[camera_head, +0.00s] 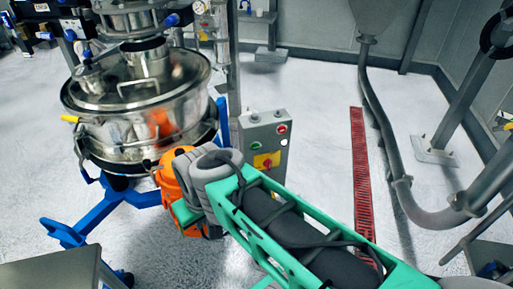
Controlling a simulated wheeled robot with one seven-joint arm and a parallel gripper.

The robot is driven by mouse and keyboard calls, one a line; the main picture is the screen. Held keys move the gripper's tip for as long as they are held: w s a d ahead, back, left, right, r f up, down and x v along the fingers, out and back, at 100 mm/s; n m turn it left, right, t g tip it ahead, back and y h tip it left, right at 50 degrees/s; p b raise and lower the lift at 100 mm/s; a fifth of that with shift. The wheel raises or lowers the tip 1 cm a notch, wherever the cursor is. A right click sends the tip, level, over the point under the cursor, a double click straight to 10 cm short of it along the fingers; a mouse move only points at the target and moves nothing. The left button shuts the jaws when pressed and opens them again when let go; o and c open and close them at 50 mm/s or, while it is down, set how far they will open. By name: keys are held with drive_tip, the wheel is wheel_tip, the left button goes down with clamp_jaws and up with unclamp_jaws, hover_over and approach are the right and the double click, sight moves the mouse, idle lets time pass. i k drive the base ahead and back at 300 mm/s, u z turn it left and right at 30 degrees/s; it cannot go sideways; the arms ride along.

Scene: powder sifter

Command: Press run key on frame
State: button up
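A grey control box (247,133) stands on the frame to the right of the steel sifter (105,98). Its front bears a green button (256,146), a red button (282,129), a small white one (284,142) and a yellow plate with a red knob (267,162). Labels are too small to read, so I cannot tell which is the run key. My teal, grey and orange arm reaches from the lower right to in front of the sifter. It passes just below the box in the picture. My gripper's fingers do not show.
Blue frame legs (125,200) spread under the sifter. A grey metal surface (50,275) is at the lower left. A red floor grate (361,170) and a thick grey pipe (400,185) run to the right. White floor is clear between the box and the grate.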

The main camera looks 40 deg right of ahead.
sight(255, 146)
drive_tip(key=u, duration=1.75)
drive_tip(key=k, duration=1.15)
drive_tip(key=z, duration=0.55)
